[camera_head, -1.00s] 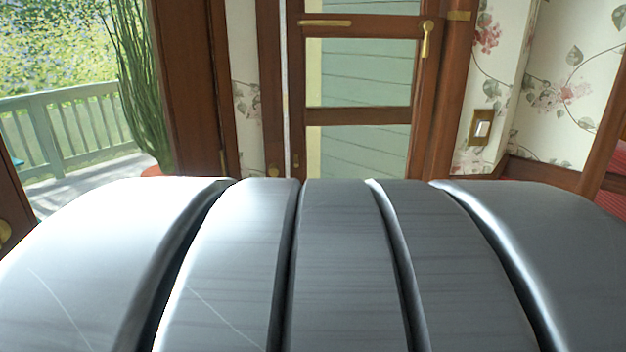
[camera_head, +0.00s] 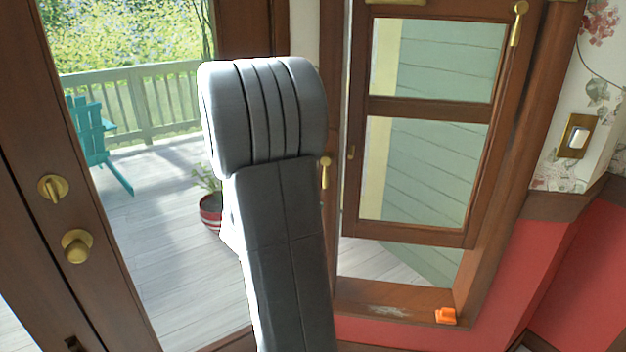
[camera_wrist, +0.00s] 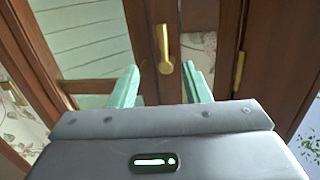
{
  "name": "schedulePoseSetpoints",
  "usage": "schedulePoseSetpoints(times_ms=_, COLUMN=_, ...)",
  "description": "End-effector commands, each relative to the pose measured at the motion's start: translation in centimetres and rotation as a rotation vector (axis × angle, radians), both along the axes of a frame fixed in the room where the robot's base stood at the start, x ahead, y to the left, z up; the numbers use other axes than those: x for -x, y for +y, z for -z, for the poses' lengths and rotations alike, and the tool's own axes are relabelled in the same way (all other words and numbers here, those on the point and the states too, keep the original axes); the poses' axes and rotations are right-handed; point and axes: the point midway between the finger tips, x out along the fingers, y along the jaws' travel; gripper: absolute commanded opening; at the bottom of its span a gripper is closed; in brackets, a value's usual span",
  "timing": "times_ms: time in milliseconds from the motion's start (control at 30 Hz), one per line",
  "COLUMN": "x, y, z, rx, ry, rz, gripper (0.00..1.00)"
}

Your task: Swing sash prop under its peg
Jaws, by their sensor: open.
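A wooden window sash (camera_head: 420,232) with two panes stands raised above its sill in the head view. A brass lever (camera_head: 518,22) hangs from a round end on the right stile; a similar one (camera_head: 325,172) hangs on the post left of the window. I cannot tell which brass piece is the prop or which is the peg. In the wrist view, my gripper (camera_wrist: 160,84) is open and empty, with pale green fingers. A brass lever with a round end (camera_wrist: 164,50) appears beyond and between the fingertips, apart from them.
My arm hides part of the doorway in the head view. An orange object (camera_head: 446,315) sits on the window sill (camera_head: 385,303). A door with brass knobs (camera_head: 77,246) is at left. A switch plate (camera_head: 574,136) is on the right wall. A teal chair (camera_head: 92,140) stands outside.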

Motion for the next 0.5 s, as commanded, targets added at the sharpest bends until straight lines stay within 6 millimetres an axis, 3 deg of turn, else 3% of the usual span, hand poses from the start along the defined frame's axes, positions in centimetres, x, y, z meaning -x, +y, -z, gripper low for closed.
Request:
schedulePoseSetpoints(times_ms=267, x=-1.0, y=0.2, z=-0.6, rx=0.051, ry=-0.049, rz=0.038, gripper=0.43)
schedulePoseSetpoints(times_ms=500, x=-5.1, y=-1.4, z=-0.5, rx=0.049, ry=-0.049, rz=0.04, gripper=0.43)
